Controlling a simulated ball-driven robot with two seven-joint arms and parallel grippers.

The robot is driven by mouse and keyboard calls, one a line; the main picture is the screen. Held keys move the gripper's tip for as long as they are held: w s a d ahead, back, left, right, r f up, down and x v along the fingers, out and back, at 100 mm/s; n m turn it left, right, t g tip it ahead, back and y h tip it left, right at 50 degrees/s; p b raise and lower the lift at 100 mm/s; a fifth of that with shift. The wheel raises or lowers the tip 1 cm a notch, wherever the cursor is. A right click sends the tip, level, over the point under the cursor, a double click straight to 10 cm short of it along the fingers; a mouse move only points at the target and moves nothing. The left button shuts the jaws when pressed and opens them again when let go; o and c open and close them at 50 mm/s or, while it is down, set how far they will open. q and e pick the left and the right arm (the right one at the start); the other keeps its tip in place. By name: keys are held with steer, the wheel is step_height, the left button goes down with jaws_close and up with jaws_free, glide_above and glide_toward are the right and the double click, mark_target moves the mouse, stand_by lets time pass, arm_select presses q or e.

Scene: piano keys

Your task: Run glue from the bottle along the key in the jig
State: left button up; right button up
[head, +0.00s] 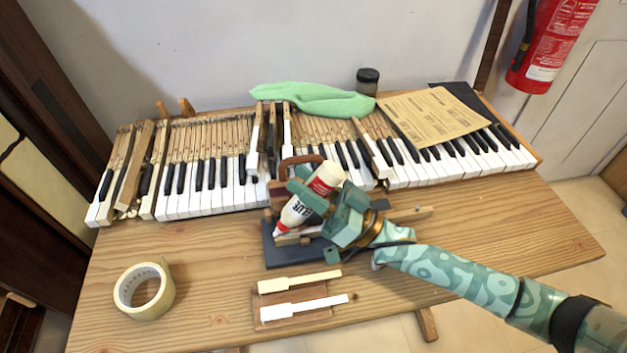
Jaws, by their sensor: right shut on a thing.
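A white glue bottle (300,213) with red at both ends is tilted, its tip pointing down and left. My right gripper (318,200) is shut on the bottle and holds it over the jig. The jig (275,256) is a dark base with wooden parts, on the table in front of the keyboard. My left gripper is not in view.
A tape roll (144,292) lies at the front left of the table. A small board (300,306) with pale key tops lies in front of the jig. The piano keyboard (205,200) spans the back, with a green cloth (312,99) and paper sheet (430,115). The right tabletop is clear.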

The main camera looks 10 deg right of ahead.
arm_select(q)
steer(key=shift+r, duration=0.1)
arm_select(e)
steer(key=shift+r, duration=0.1)
arm_select(q)
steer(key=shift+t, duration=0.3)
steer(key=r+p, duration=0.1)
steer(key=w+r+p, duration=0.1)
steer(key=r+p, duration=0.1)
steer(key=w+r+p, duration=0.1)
steer(key=p, duration=0.1)
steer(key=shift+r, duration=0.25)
arm_select(e)
step_height(320, 180, up, 6)
steer(key=shift+f, duration=0.1)
step_height(320, 180, up, 3)
steer(key=p, duration=0.2)
steer(key=shift+r+p, duration=0.2)
steer(key=shift+p, duration=0.15)
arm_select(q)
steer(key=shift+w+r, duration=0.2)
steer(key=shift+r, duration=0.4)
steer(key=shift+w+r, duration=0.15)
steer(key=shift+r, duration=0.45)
arm_select(e)
steer(key=shift+f, duration=0.15)
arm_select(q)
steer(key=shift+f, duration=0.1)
arm_select(e)
steer(key=shift+f, duration=0.1)
